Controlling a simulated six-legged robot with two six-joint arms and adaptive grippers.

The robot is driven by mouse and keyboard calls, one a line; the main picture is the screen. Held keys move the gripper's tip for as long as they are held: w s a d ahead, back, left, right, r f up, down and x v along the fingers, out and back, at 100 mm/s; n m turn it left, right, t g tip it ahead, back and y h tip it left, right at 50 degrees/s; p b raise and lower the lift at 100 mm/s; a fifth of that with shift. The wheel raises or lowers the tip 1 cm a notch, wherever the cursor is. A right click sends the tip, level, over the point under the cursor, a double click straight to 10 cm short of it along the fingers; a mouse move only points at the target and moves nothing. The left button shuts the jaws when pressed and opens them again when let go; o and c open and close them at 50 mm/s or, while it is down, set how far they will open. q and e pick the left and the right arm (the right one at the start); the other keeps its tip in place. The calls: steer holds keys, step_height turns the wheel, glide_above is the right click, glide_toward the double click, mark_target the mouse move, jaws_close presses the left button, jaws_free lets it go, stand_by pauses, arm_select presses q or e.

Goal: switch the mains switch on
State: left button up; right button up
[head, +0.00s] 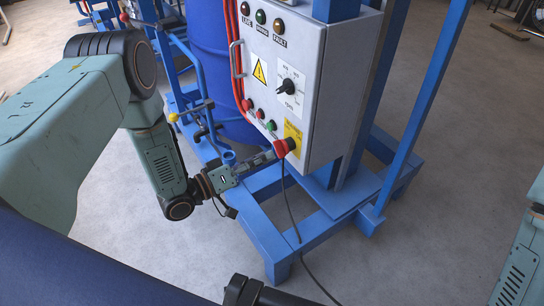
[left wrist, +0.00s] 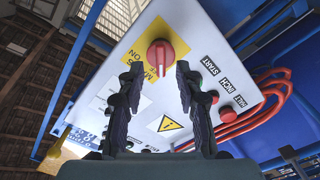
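The mains switch is a red rotary knob (left wrist: 160,53) on a yellow plate (left wrist: 177,27), marked with MAINS and ON lettering in the left wrist view. In the head view the red knob (head: 284,147) sits low on the grey control box (head: 325,75). My left gripper (head: 268,157) reaches it from the lower left. In the left wrist view its two dark fingers (left wrist: 160,72) are apart, with the knob between and just beyond their tips. I cannot tell whether they touch it.
Start, inch and halt buttons (head: 260,114), a black dial (head: 287,86) and a warning triangle (head: 260,71) share the panel. Red cables (head: 232,50) run along its left side. A blue frame (head: 300,235) stands below, with a blue drum (head: 210,40) behind. A dark cable hangs under the box.

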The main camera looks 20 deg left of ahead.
mark_target(276, 151)
arm_select(q)
steer(key=shift+b+x, duration=0.4)
steer(key=shift+x, duration=1.2)
steer(key=shift+a, duration=0.1)
jaws_close()
